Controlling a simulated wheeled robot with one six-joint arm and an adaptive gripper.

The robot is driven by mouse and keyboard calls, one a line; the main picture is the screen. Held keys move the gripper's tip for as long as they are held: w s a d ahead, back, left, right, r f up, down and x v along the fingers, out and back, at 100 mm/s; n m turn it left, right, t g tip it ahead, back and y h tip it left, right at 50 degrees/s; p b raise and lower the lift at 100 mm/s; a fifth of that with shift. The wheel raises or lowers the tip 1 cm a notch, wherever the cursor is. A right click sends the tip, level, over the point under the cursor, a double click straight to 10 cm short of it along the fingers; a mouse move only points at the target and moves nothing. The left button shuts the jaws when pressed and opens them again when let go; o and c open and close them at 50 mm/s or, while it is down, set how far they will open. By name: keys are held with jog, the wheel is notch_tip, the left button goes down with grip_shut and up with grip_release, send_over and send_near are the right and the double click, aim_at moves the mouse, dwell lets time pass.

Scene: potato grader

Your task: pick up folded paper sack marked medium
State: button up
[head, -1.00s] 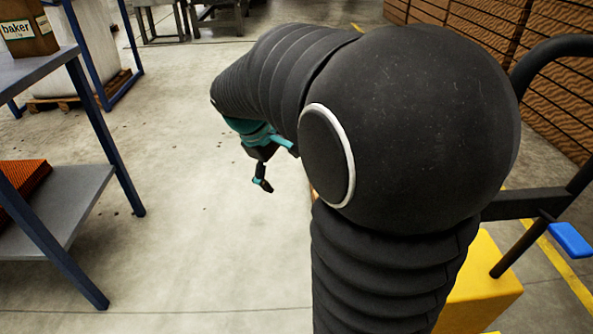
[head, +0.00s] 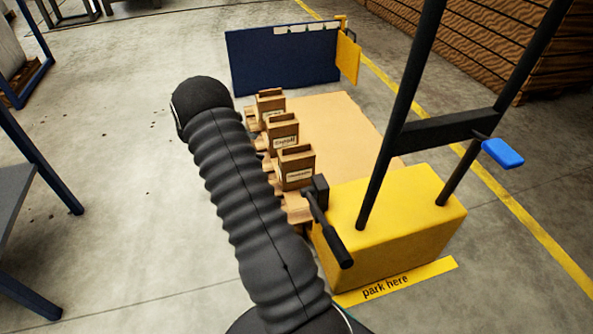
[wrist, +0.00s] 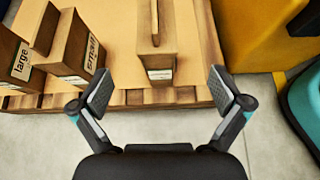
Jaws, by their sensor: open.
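Three brown folded paper sacks with white labels stand in a row on a pallet. In the wrist view the left one reads "large" (wrist: 22,60) and the one beside it reads "small" (wrist: 92,50). The third sack (wrist: 158,50) has a label too foreshortened to read there; it is the one nearest the yellow truck in the head view (head: 297,168). My gripper (wrist: 160,92) is open and empty, its two fingers spread wide. The third sack lies ahead, between the fingers in the picture but apart from them. The head view hides my gripper behind my arm.
The pallet (head: 350,135) has a bare tan top to the right of the sacks. A yellow truck body (head: 395,220) with a black handle frame stands close by on the right. A blue panel (head: 270,62) closes the far end. Open floor lies on the left.

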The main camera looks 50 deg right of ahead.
aim_at(287, 154)
jog(key=x, duration=0.5)
jog(key=b+x, duration=0.1)
jog(key=x, duration=0.9)
jog(key=shift+w+d+f, duration=0.15)
jog(key=shift+w+f, duration=0.1)
jog(key=shift+w, duration=0.1)
jog(key=c, duration=1.9)
